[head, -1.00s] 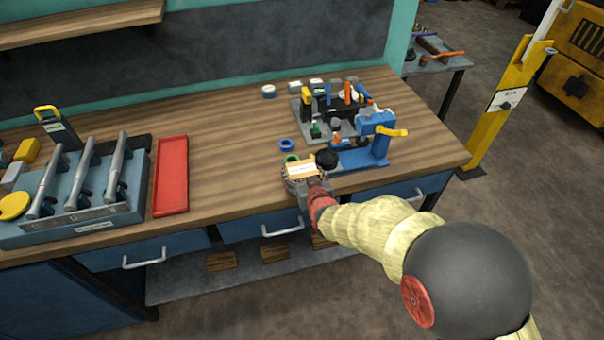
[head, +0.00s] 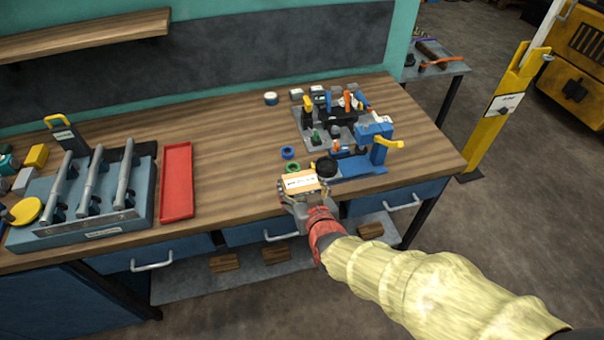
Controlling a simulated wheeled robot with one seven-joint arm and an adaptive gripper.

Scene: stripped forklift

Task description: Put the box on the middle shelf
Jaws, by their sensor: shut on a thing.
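A small tan box with a white label (head: 299,182) is at the front edge of the workbench, right of centre in the head view. My gripper (head: 302,195) is shut on it from the near side. The fingers are small and partly hidden by the box and my wrist. I cannot tell whether the box touches the bench top. A wooden shelf (head: 90,31) runs along the wall at the upper left, its top bare where visible. A grey lower shelf (head: 195,289) lies under the bench. Which one is the middle shelf is not clear.
A black round knob (head: 326,167) and a blue vise (head: 362,163) stand close right of the box. Green (head: 293,168) and blue (head: 287,152) rings lie behind it. A red tray (head: 177,182) and a blue tool rack (head: 85,215) are left. The bench between is clear.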

